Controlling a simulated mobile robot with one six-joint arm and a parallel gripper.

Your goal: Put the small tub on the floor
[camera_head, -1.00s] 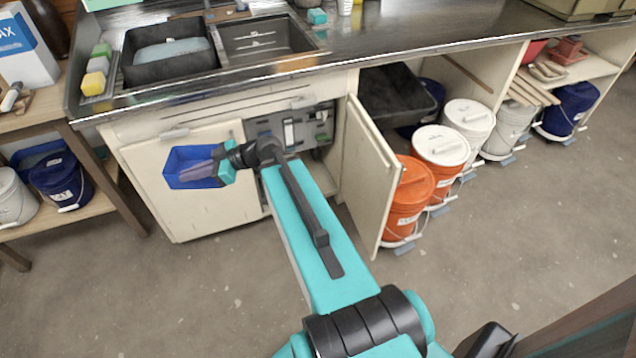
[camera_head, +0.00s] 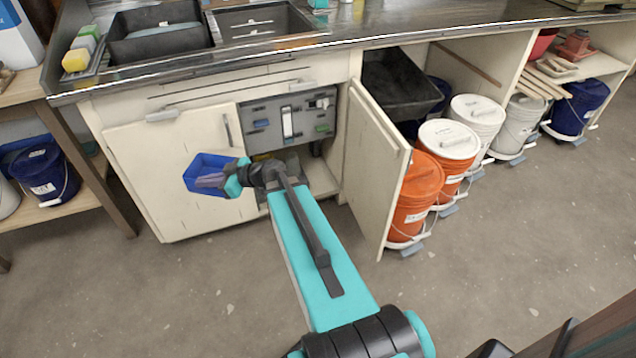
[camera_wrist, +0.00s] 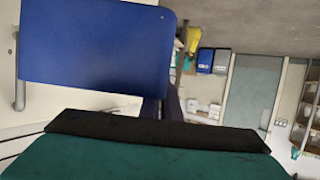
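The small tub is a blue open tub (camera_head: 209,172) held in the air in front of the closed white cabinet door, well above the floor (camera_head: 190,300). My gripper (camera_head: 226,182) is at the tub's right side, with a finger over its near part. In the wrist view the tub's flat blue side (camera_wrist: 95,45) fills the upper left, just past the dark edge of my gripper. It appears to be gripped, though the fingertips' contact is partly hidden.
An open cabinet door (camera_head: 372,170) stands out to the right of my arm. Beyond it stand orange lidded buckets (camera_head: 415,200), white buckets (camera_head: 478,118) and a blue bucket (camera_head: 578,108). A wooden shelf (camera_head: 95,190) is at left. The front floor is clear.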

